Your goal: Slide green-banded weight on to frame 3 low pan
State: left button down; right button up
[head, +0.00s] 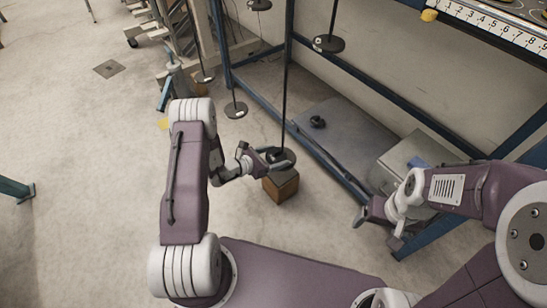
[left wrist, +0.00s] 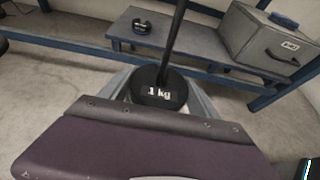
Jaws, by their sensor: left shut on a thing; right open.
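My left gripper (head: 272,155) is shut on a black weight marked 1 kg (left wrist: 160,92), which sits between its grey fingers in the left wrist view. No green band can be made out on it. A thin black rod (head: 286,85) comes down at the weight. A low dark pan (head: 289,163) hangs at the rod's foot, just above a brown wooden block (head: 281,186); the gripper and weight partly cover it. Whether the weight rests on the pan cannot be told. My right gripper (head: 366,214) is open and empty, to the right, near the blue frame.
Another black weight (head: 317,122) lies on the grey low shelf (head: 335,135), also in the left wrist view (left wrist: 142,27). A grey case (left wrist: 268,38) stands beside it. Other pans hang nearby (head: 328,44) (head: 236,110). Blue frame bars (head: 330,170) edge the shelf.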

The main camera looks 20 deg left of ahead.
pick_arm(q)
jog(key=shift+w+d+r, duration=0.1)
jog(key=shift+w+d, duration=0.1)
jog(key=shift+w, duration=0.1)
jog(key=shift+w+d, duration=0.65)
jog(key=shift+w, duration=0.2)
dwell(0.7)
jog(key=shift+f+b, duration=0.4)
jog(key=shift+b, duration=0.1)
dwell(0.3)
jog(key=shift+c, duration=0.4)
grip_release()
jog(key=shift+s+f, duration=0.1)
